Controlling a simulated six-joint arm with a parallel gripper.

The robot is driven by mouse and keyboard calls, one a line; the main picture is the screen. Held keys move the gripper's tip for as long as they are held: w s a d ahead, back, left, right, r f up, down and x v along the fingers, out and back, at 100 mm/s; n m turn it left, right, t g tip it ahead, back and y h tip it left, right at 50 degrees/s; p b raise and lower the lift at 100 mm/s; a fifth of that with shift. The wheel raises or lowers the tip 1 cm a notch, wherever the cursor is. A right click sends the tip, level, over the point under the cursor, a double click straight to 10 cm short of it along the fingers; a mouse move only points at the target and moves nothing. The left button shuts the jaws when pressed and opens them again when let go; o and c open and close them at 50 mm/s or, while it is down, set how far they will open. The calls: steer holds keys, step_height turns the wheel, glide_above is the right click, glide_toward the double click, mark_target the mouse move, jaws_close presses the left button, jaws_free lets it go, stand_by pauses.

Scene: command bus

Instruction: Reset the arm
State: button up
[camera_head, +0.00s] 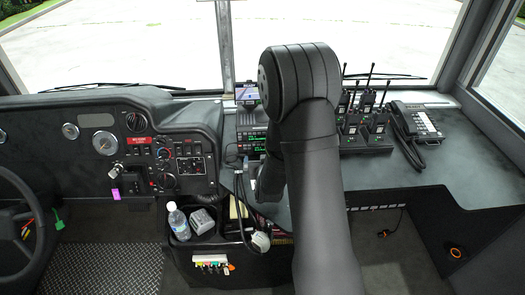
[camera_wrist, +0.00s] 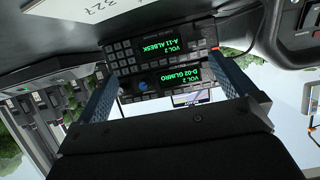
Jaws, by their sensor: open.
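My arm (camera_head: 318,170) rises through the middle of the head view and bends at a thick black elbow. The arm hides my gripper in that view. In the wrist view my gripper (camera_wrist: 168,88) is open, with a blue-grey finger on each side and nothing between them. Beyond the fingers are two stacked radios with green displays, an upper one (camera_wrist: 150,53) and a lower one (camera_wrist: 158,84), shown upside down. I cannot tell whether the fingers touch anything.
Several handheld radios (camera_head: 362,128) stand in a charger right of my arm, beside a corded phone (camera_head: 415,122). A small screen (camera_head: 247,93) is left of the elbow. A water bottle (camera_head: 178,221) stands in a bin below the dashboard (camera_head: 90,135). The right counter (camera_head: 460,160) has bare room.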

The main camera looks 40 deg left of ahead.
steer(key=v, duration=1)
steer(key=shift+c, duration=0.2)
stand_by(1.1)
jaws_close()
stand_by(0.3)
stand_by(1.3)
